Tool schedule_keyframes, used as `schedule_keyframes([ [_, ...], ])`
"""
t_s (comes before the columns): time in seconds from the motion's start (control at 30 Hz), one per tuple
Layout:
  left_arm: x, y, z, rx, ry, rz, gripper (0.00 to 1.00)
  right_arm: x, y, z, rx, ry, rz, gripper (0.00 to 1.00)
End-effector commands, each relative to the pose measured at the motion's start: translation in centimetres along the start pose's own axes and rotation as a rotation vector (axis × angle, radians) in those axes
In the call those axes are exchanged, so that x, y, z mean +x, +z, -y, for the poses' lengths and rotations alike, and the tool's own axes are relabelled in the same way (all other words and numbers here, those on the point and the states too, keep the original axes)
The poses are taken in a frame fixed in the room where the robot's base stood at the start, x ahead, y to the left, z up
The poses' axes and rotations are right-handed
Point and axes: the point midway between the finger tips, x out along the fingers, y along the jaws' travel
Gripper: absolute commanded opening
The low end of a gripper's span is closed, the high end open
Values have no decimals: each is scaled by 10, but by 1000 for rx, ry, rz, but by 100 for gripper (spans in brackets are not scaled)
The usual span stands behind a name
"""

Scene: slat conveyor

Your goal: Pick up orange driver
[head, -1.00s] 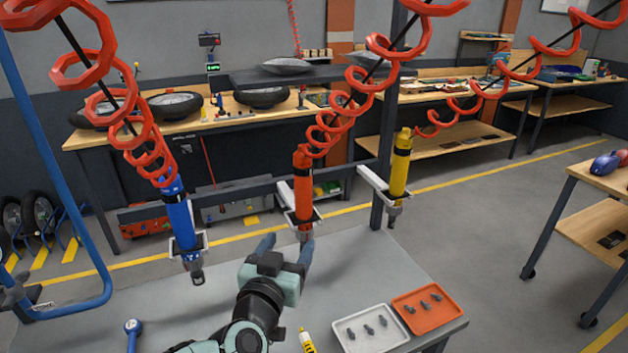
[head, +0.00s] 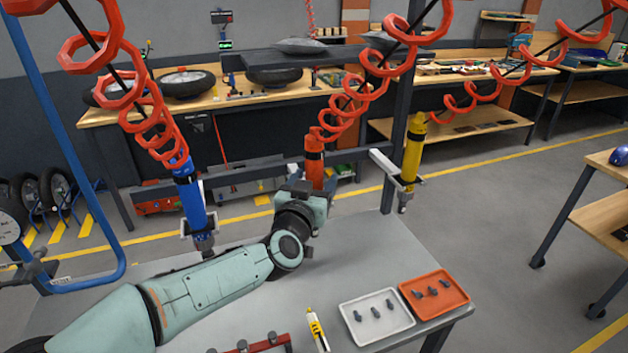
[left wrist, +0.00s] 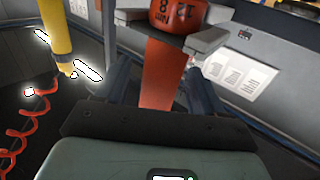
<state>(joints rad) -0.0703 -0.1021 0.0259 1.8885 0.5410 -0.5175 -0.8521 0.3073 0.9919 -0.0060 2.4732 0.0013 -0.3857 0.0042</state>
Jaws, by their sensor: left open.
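The orange driver (head: 314,160) hangs upright from a red coiled hose in the middle of the rack. In the head view my left gripper (head: 302,196) is in front of it and hides its lower part and holder; the fingertips are hidden there too. In the left wrist view the driver's orange body (left wrist: 166,78) shows between the two spread fingers of my left gripper (left wrist: 164,88), with a gap on each side. A grey holder bracket (left wrist: 205,42) is around the driver beyond the fingers. The left gripper is open and empty. My right gripper is out of view.
The blue driver (head: 191,205) hangs at left and the yellow driver (head: 413,150) at right. A white tray (head: 376,334) and an orange tray (head: 459,302) with small parts stand on the grey table (head: 380,262). A yellow tool (head: 317,327) lies near the front.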

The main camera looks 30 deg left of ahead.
Motion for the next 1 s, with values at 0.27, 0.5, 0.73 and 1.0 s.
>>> schedule_keyframes([
  [0.27, 20, 0, 1, -1, -2, 0, 68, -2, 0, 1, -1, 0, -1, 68],
  [0.5, 19, 1, 1, -1, -1, 0, 36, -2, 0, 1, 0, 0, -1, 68],
  [0.73, 19, -2, 1, -1, -2, -5, 0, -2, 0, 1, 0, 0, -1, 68],
  [1.0, 19, -8, 1, -1, -2, -5, 0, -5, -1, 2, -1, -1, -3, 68],
])
